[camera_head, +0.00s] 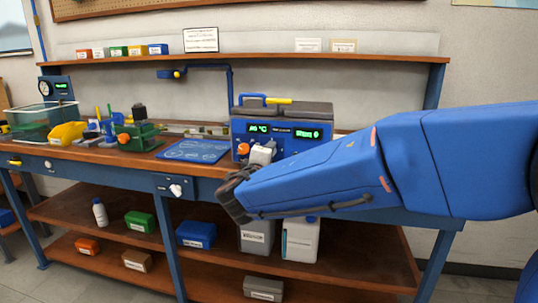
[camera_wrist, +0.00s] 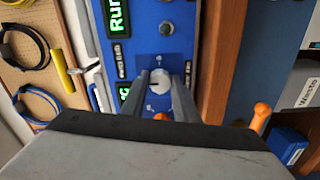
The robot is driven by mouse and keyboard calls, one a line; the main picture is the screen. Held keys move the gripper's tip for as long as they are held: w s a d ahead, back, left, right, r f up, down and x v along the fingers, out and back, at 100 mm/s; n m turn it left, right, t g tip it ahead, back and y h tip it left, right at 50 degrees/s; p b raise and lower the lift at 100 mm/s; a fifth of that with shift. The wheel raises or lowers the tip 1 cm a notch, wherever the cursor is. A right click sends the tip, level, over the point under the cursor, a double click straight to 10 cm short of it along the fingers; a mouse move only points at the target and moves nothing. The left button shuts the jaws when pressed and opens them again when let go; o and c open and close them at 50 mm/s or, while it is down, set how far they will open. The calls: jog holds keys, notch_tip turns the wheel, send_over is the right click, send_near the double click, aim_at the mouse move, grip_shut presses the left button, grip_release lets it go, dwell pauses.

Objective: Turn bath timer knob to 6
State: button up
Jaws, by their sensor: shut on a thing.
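The bath unit is a blue box (camera_head: 283,119) on the bench in the head view, with grey lids and green displays. Its front panel (camera_wrist: 182,20) fills the middle of the wrist view, turned sideways. A round pale knob (camera_wrist: 159,81) with a dark pointer line sits on that panel. My gripper (camera_wrist: 164,84) has its two grey fingers on either side of the knob, shut on it. The scale marks around the knob are too small to read.
An orange knob (camera_head: 243,148) is at the panel's left, close to my gripper. The wooden bench edge (camera_wrist: 223,60) runs just beside the panel. A blue mat (camera_head: 195,151) and a green vise (camera_head: 138,134) lie to the left. A shelf (camera_head: 250,57) runs above.

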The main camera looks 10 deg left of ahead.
jog(key=shift+f, duration=0.15)
jog(key=o, duration=1.1)
jog(key=shift+c, duration=0.2)
jog(key=s+a, duration=0.1)
jog(key=s, duration=1.6)
jog(key=shift+s+a, duration=0.15)
jog(key=shift+s, duration=0.05)
